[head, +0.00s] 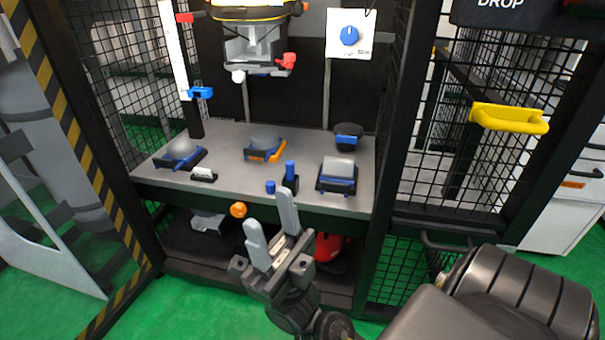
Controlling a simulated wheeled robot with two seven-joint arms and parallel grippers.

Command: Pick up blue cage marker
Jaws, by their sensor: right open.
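I cannot tell for sure which blue piece is the cage marker. A small blue cylinder (270,187) stands near the front edge of the grey table (226,190). Beside it on the right, a taller blue peg (291,170) stands upright behind a finger of my right gripper, its base partly hidden. A blue slider (200,92) sits on the white upright scale (175,50) at the left. My right gripper (269,208) is open and empty, its fingers pointing up the picture toward the small cylinder and peg. My left gripper is out of view.
Blue-based holders (338,176) and an orange-and-blue one (264,153) stand on the table. A tower head with a red lever (287,62) hangs above. Mesh cage walls flank the opening; a yellow handle (510,119) is at right. An orange knob (238,209) is below the table's front edge.

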